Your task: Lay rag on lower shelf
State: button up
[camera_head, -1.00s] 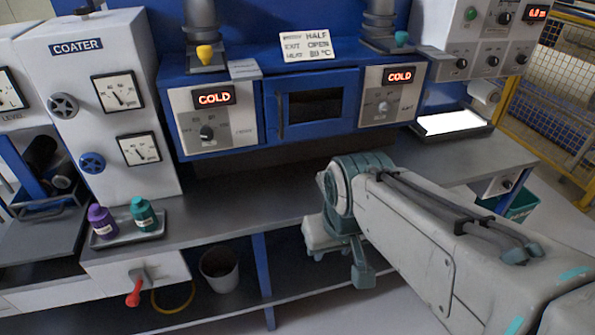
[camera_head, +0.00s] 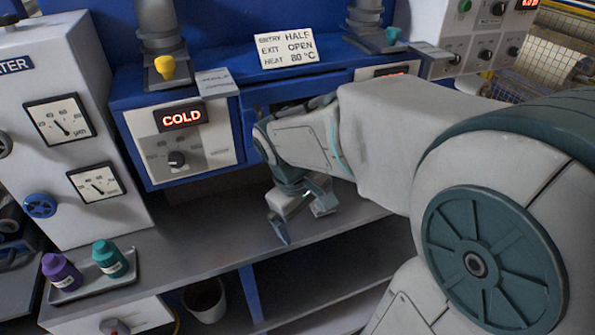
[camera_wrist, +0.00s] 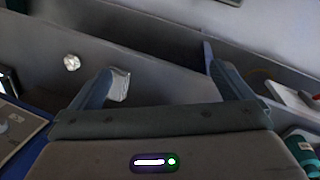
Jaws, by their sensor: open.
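My gripper (camera_head: 303,220) hangs over the front part of the grey bench top (camera_head: 190,235), below the blue oven. It points down and its fingers are apart. In the wrist view my gripper (camera_wrist: 160,75) is open, with bare grey surface between the fingers. A pale grey patch (camera_wrist: 119,86) shows against the left finger; I cannot tell whether it is cloth or part of the finger. A small crumpled whitish thing (camera_wrist: 72,62) lies left of it; I cannot tell if it is the rag. The lower shelf (camera_head: 320,285) shows under the bench, partly hidden by my arm.
A tray (camera_head: 88,290) with a purple bottle (camera_head: 60,271) and a teal bottle (camera_head: 110,259) stands on the bench at left. A blue post (camera_head: 251,292) and a bin (camera_head: 205,300) are below. The oven front (camera_head: 180,140) rises behind my gripper.

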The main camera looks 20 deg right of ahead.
jog(key=w+f+n+h, duration=0.3)
jog(key=w+f+n, duration=0.1)
jog(key=w+f, duration=0.1)
jog(key=w+f+n+h, duration=0.4)
jog(key=w+f+n, duration=0.1)
jog(key=w, duration=0.3)
jog(key=w+f+n+h+b, duration=0.1)
jog(key=w+f+n+h, duration=0.2)
jog(key=w+f+n, duration=0.1)
jog(key=shift+w+d+f+n+h, duration=0.2)
jog(key=shift+w+f, duration=0.25)
jog(key=shift+w, duration=0.25)
jog(key=shift+w+d+f+n+h, duration=0.2)
jog(key=shift+w+f, duration=0.25)
jog(key=shift+w, duration=0.2)
jog(key=shift+w+d+f, duration=0.1)
jog(key=shift+f, duration=0.05)
jog(key=p+x, duration=0.1)
jog(key=x, duration=0.7)
jog(key=shift+d, duration=0.15)
jog(key=shift+w+d+f+p, duration=0.1)
jog(key=shift+d+p, duration=0.2)
jog(key=shift+d, duration=0.25)
jog(key=p+x, duration=0.1)
jog(key=x, duration=0.3)
jog(key=shift+w+d, duration=0.15)
jog(key=c, duration=0.8)
jog(key=shift+o, duration=0.2)
